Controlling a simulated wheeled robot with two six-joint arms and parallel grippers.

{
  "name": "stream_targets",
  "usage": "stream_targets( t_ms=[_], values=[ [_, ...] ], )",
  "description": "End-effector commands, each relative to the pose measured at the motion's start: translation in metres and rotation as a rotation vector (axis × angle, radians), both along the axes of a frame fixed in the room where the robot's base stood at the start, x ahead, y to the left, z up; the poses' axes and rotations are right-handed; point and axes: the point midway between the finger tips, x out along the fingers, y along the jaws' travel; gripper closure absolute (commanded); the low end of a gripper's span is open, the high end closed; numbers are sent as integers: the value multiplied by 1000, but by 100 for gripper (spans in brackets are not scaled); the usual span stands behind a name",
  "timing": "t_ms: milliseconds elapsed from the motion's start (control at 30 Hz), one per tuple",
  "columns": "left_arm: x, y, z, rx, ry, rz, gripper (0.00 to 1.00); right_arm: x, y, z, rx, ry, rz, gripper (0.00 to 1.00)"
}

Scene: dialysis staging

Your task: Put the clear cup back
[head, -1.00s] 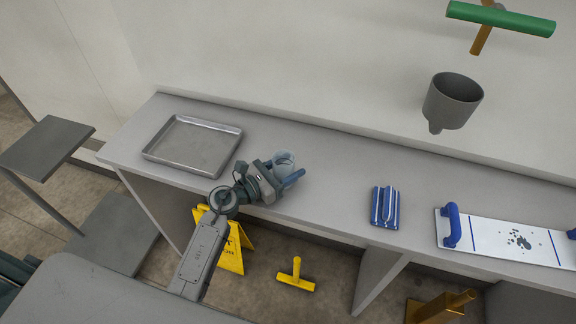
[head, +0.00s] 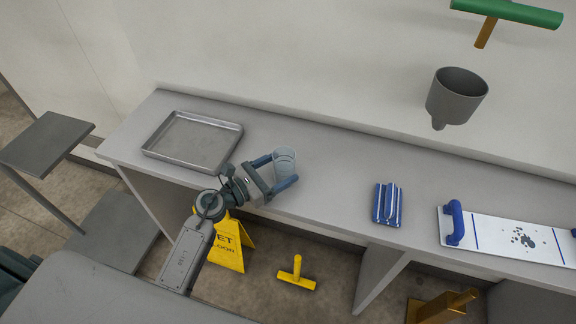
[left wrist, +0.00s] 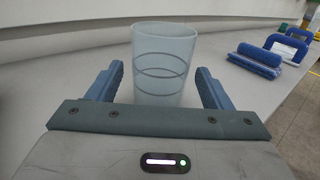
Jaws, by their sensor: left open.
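The clear cup (head: 285,160) stands upright on the grey counter, right of the metal tray. It is translucent with dark rings, seen large in the left wrist view (left wrist: 164,62). My left gripper (head: 277,171) is open, with its blue fingers on either side of the cup's near part. In the left wrist view the left gripper (left wrist: 158,88) shows gaps between both fingers and the cup. My right gripper is not in view.
An empty metal tray (head: 150,152) lies at the counter's left end. A blue-and-white striped item (head: 387,204) and a white board with blue handles (head: 492,233) lie to the right. A grey funnel-like vessel (head: 456,97) is at the wall. A yellow wet-floor sign (head: 229,245) stands below.

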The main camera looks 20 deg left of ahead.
Motion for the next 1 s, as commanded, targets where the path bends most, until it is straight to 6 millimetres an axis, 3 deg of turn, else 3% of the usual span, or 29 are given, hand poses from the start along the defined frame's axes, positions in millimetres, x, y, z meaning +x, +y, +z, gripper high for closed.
stream_targets(
  t_ms=[100, 400, 1000],
  values=[
    [-24, 18, -6, 6, 1, -3, 27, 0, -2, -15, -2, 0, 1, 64],
    [-58, 46, -3, 3, 0, 0, 27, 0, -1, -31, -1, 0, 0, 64],
    [-67, 52, 0, -1, 1, 0, 27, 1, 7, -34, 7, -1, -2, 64]
  ],
)
